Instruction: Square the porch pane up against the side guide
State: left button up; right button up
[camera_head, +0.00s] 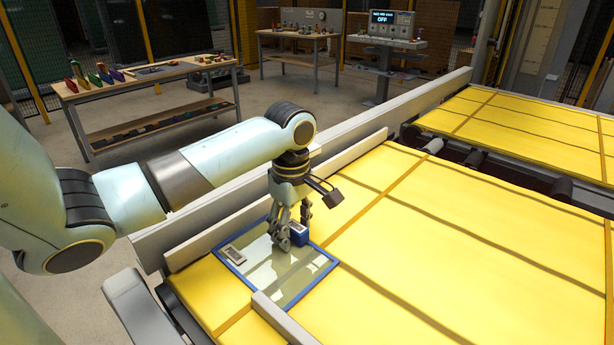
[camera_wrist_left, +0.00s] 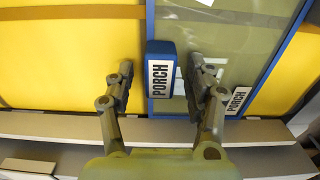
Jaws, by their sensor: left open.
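The porch pane (camera_head: 262,262) is greenish glass in a blue frame, flat on the yellow belt beside the side guide (camera_head: 225,228), a long pale rail. I cannot tell whether its edge touches the guide. A white PORCH label (camera_wrist_left: 237,100) lies on the glass. A blue block (camera_head: 299,235) with a PORCH label stands at the pane's frame; it also shows in the left wrist view (camera_wrist_left: 158,52). My left gripper (camera_head: 293,238) points down, its open fingers either side of the block with gaps showing in the wrist view. My right gripper is not in view.
A short pale bar (camera_head: 285,318) stands at the pane's near edge. The yellow belt (camera_head: 430,240) right of the pane is clear. A second belt section (camera_head: 530,120) lies beyond rollers. Workbenches (camera_head: 145,75) and a control panel reading OFF (camera_head: 392,20) stand behind.

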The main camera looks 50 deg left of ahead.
pick_arm(q)
notch_tip(320, 180, up, 12)
dwell(0.4)
jog(key=shift+f, duration=0.1)
